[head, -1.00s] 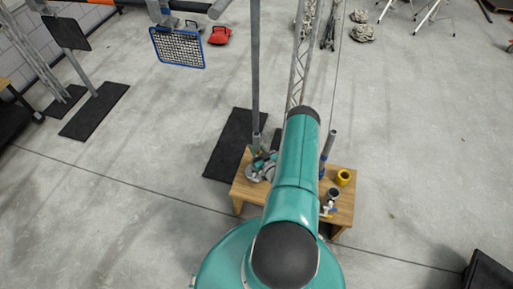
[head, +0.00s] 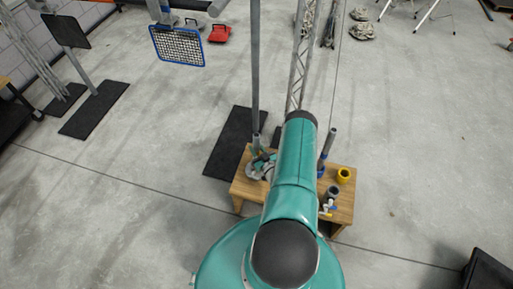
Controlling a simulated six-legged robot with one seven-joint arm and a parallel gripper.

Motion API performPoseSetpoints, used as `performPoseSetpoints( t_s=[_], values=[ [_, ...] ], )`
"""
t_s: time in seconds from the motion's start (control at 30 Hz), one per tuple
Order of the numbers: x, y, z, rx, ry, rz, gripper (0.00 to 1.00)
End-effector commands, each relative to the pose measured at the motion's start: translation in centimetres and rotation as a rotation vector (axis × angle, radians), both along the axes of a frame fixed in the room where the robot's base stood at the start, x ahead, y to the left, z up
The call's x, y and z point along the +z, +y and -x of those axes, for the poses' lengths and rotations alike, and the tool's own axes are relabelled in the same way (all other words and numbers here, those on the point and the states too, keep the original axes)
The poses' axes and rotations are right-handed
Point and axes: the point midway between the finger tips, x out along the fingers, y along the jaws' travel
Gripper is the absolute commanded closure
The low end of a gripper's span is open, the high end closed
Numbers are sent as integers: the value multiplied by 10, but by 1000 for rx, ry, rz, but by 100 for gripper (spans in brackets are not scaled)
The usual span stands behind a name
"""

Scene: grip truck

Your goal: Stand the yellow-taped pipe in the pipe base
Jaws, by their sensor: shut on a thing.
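A short grey pipe (head: 256,144) stands roughly upright at the left end of the small wooden table. No yellow tape shows on it; its lower part is covered. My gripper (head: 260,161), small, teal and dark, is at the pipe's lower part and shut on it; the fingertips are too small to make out. A round grey base (head: 252,174) lies on the table just below the gripper. I cannot tell whether the pipe's foot is inside the base or above it. My teal arm hides the middle of the table.
On the wooden table (head: 342,211), right of my arm, are a blue-taped pipe (head: 328,146), a yellow ring (head: 343,175), a dark fitting (head: 333,192) and a small valve (head: 327,208). A tall pole stands behind on a black mat (head: 232,143).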

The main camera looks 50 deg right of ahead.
Motion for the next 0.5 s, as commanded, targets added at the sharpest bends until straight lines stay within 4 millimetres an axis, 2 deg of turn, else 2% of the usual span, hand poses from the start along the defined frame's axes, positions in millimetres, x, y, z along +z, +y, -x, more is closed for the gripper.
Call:
performPoseSetpoints(
  t_s=[0.5],
  values=[
    [-19,0,0,0,0,0,99]
  ],
)
